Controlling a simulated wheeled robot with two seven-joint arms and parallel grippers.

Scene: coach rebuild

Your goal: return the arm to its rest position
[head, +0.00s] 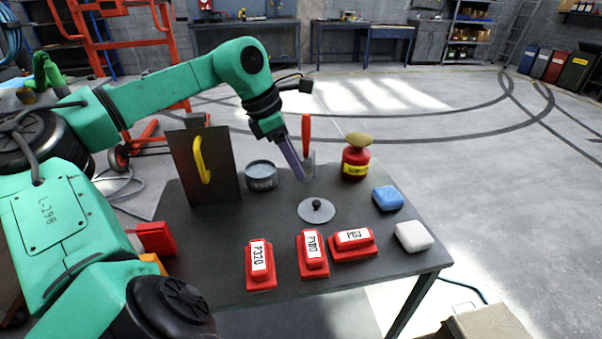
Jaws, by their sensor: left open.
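My left arm, green with black joints, reaches in from the left over the dark work table (210,285). Its left gripper (294,163) points down above the far middle of the table. It is open, and I see nothing held in it. Beside it on the right is an upright tool with a red handle (306,128); the picture does not show clearly whether they touch. A grey round lid with a black knob (312,211) lies in front of the gripper. My right gripper is not in view.
A dark panel with a yellow handle (222,185) and an open tin (261,177) stand left of the gripper. A red container (355,163), blue block (388,198) and white block (413,236) are to the right. Red labelled blocks (261,277) sit along the front.

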